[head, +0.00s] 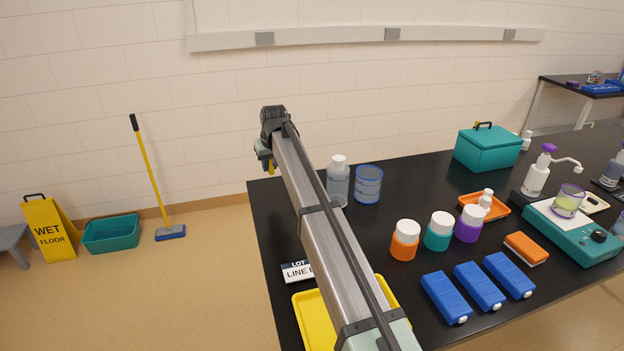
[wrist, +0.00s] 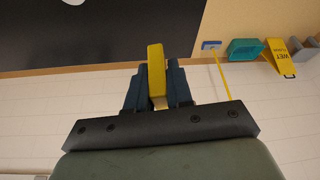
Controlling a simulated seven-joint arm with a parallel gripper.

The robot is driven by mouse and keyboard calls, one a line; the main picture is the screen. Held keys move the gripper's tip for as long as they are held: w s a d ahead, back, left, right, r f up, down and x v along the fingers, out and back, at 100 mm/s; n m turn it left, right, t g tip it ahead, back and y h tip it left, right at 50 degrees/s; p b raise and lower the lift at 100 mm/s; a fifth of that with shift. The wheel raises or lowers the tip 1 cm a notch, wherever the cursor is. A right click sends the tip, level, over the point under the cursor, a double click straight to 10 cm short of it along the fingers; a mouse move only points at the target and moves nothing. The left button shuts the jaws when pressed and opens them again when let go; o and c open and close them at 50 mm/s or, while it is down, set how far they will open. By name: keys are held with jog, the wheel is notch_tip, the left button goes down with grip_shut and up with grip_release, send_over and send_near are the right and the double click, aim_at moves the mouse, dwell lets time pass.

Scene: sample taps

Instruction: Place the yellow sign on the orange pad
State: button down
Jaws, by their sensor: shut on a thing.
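My gripper (wrist: 157,80) is shut on a slim yellow piece (wrist: 156,72), which I take for the yellow sign; no writing shows on it. In the head view my gripper (head: 265,160) is raised beyond the table's back left edge, mostly hidden by my arm, with a bit of yellow showing below it. An orange pad-like block (head: 526,247) with a pale underside lies on the black table at the right, well away from my gripper. A large yellow wet floor sign (head: 50,230) stands on the floor at far left.
On the black table (head: 400,180) are orange, teal and purple jars, several blue blocks (head: 446,297), an orange tray (head: 511,212), a teal scale (head: 570,232), a teal box (head: 488,148), a bottle (head: 338,185) and a blue beaker (head: 368,184). A yellow tray (head: 312,318) lies under my arm.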

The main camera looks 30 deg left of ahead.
jog(key=shift+r, duration=0.3)
jog(key=w+d+r+m, duration=0.1)
jog(key=w+d+m, duration=0.1)
jog(key=w+d, duration=0.7)
jog(key=w+d+r+m+t+h, duration=0.1)
jog(key=w+d, duration=0.5)
jog(key=d, duration=0.7)
jog(key=w+d+r+m, duration=0.1)
jog(key=w+d+m, duration=0.1)
jog(key=w+d, duration=0.7)
jog(key=w+d+r+m+h, duration=0.1)
jog(key=d+m, duration=0.2)
jog(key=d, duration=2.4)
jog(key=m+h, duration=0.2)
jog(key=m, duration=0.1)
send_over(528, 242)
jog(key=s, duration=0.2)
jog(key=shift+t, duration=0.5)
jog(key=shift+w+f, duration=0.15)
jog(key=shift+f, duration=2.5)
jog(key=shift+w+f, duration=0.15)
jog(key=shift+f, duration=2.45)
jog(key=shift+f, duration=0.2)
